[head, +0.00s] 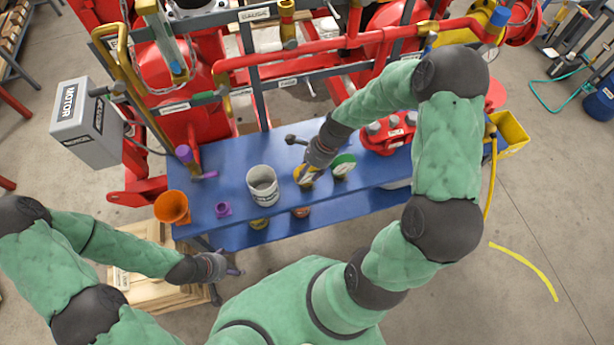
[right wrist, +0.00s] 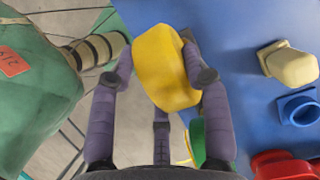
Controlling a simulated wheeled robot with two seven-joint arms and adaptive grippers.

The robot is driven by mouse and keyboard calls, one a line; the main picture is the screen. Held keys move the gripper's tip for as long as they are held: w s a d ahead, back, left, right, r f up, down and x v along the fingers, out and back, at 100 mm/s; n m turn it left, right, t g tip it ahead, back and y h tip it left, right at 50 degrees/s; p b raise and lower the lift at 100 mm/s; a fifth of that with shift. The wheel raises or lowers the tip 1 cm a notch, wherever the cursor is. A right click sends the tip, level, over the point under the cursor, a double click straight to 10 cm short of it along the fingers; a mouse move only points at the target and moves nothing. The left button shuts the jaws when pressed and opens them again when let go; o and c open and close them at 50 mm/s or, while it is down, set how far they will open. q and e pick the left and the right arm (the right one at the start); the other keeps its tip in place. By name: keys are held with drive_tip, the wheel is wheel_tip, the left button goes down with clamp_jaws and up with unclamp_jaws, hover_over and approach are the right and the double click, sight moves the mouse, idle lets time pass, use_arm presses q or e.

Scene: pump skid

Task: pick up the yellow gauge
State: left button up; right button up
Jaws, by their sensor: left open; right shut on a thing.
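The yellow gauge (right wrist: 164,68) sits between the purple fingers of my right gripper (right wrist: 160,85) in the right wrist view, and the gripper is shut on it. In the head view the yellow gauge (head: 304,180) shows partly below my right gripper (head: 309,170), over the blue bench. I cannot tell whether it touches the bench top. My left gripper (head: 234,270) is open and empty, low in front of the bench by a wooden crate.
Red pipes (head: 310,50) run behind. A yellow bin (head: 511,132) hangs at the right end.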

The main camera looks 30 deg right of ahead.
drive_tip(key=shift+r, duration=0.6)
wheel_tip(320, 180, up, 2)
drive_tip(key=shift+r+p, duration=0.15)
drive_tip(key=shift+p, duration=0.25)
drive_tip(key=s+r, duration=0.3)
drive_tip(key=s, duration=0.1)
drive_tip(key=s+r+p, duration=0.1)
drive_tip(key=s+r, duration=0.2)
drive_tip(key=s, duration=0.2)
drive_tip(key=s+r+p, duration=0.1)
drive_tip(key=s+r, duration=0.2)
drive_tip(key=s, duration=0.2)
drive_tip(key=shift+a+r, duration=0.15)
drive_tip(key=shift+r, duration=0.1)
